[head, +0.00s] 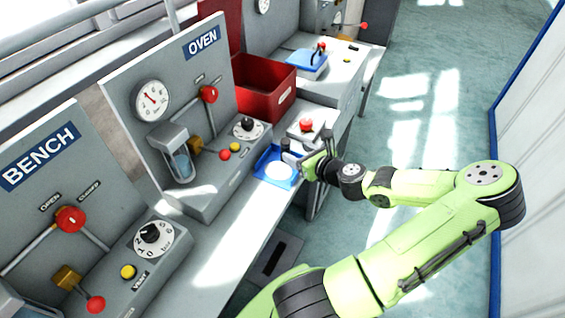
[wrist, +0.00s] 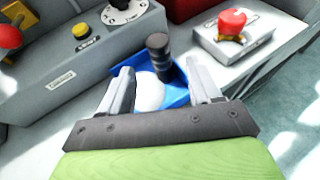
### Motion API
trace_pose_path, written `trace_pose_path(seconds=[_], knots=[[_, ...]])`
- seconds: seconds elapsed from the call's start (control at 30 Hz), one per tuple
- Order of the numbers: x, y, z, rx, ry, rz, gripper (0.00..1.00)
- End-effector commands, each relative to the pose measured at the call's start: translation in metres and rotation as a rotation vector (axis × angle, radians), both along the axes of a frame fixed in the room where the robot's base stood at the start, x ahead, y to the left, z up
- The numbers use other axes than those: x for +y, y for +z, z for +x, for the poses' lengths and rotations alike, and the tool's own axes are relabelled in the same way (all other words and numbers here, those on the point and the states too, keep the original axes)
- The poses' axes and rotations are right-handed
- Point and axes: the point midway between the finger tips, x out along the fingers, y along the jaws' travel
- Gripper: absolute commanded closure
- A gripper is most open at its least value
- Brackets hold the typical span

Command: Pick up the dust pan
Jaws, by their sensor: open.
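The dust pan is a blue tray-like piece with a dark upright handle; its blue body (head: 268,172) lies on the grey bench under the oven panel. In the wrist view its blue body (wrist: 182,97) shows between and behind my fingers, with a round white patch on it. Its dark handle (wrist: 158,50) rises just beyond the fingertips, roughly midway between them. My gripper (wrist: 160,78) is open, and nothing is clamped in it. In the head view my gripper (head: 303,163) is at the right side of the pan and hides part of it.
The oven panel (head: 165,120) with dials and levers stands left of the pan. A box with a red button (head: 306,126) is close behind. A red bin (head: 268,90) and a blue-lidded item (head: 306,62) stand farther back. The floor at right is clear.

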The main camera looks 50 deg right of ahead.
Motion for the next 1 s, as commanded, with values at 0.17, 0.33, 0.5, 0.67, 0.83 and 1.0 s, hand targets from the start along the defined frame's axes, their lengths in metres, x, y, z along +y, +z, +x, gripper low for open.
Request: trace_pose_path(seconds=[0.17,0.33,0.5,0.67,0.83,1.0], knots=[[-0.006,-0.016,0.034,-0.001,0.001,-0.001,0.37],[-0.01,-0.025,0.053,-0.001,0.002,0.0,0.37],[-0.015,-0.038,0.08,0.001,0.002,-0.002,0.37],[-0.017,-0.039,0.087,0.002,0.001,-0.001,0.37],[-0.017,-0.038,0.087,0.002,0.001,-0.001,0.45],[-0.017,-0.038,0.086,0.002,0.001,-0.002,0.71]])
